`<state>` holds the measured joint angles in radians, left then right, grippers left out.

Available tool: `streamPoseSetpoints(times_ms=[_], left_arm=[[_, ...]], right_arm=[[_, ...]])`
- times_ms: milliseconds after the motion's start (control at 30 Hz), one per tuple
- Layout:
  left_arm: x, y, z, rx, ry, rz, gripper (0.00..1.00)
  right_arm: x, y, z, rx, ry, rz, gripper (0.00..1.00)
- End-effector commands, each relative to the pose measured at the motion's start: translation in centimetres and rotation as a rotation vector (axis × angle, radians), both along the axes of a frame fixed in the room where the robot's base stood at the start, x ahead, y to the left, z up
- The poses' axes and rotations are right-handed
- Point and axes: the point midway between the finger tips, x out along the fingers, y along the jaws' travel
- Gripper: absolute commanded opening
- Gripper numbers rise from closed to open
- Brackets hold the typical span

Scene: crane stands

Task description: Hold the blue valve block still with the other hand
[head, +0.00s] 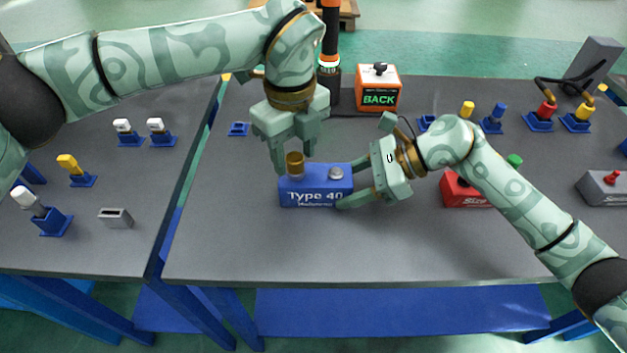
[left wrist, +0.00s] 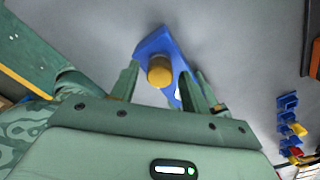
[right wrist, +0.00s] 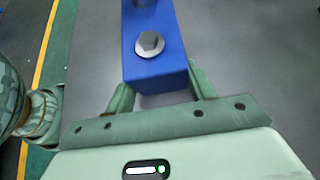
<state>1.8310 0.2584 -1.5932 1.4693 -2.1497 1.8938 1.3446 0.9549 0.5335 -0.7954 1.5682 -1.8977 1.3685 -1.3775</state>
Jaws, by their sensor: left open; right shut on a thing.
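The blue valve block (head: 315,188), lettered "Type 40", sits on the grey table in the head view. A brass cap (head: 294,163) stands on its left end and a grey hex bolt (head: 336,172) on its right end. My right gripper (head: 352,185) is shut on the block's right end; the right wrist view shows the fingers on both sides of the block (right wrist: 155,60). My left gripper (head: 293,160) is open above the left end. In the left wrist view its fingers stand on either side of the brass cap (left wrist: 160,72), with gaps.
A red box (head: 462,192) lies right of the block, partly behind my right arm. An orange box reading "BACK" (head: 378,90) stands behind. Blue stands with colored plugs line the right rear and left table. The table front is clear.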

Motion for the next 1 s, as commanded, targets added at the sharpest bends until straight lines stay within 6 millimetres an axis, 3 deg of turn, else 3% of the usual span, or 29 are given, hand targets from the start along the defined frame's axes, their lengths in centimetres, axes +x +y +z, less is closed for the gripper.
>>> streamPoseSetpoints(times_ms=[100, 267, 500, 967, 1000], left_arm=[[0.01, 0.0, 0.01, 0.0, -0.001, -0.194, 0.46], [0.01, -0.02, 0.01, 0.0, -0.001, -0.346, 0.46], [-0.01, -0.05, 0.01, -0.001, -0.001, -0.705, 0.46], [-0.02, 0.01, -0.01, -0.001, 0.0, -0.743, 0.46], [-0.02, 0.01, -0.02, -0.001, 0.0, -0.743, 0.35]], right_arm=[[-0.07, 0.01, -0.13, -0.001, 0.003, 0.001, 0.23], [-0.07, 0.02, -0.12, -0.001, 0.003, 0.001, 0.23], [-0.07, 0.02, -0.12, -0.001, 0.003, 0.001, 0.23], [-0.07, 0.01, -0.11, -0.001, 0.003, 0.001, 0.23], [-0.07, 0.01, -0.11, -0.001, 0.003, 0.001, 0.23]])
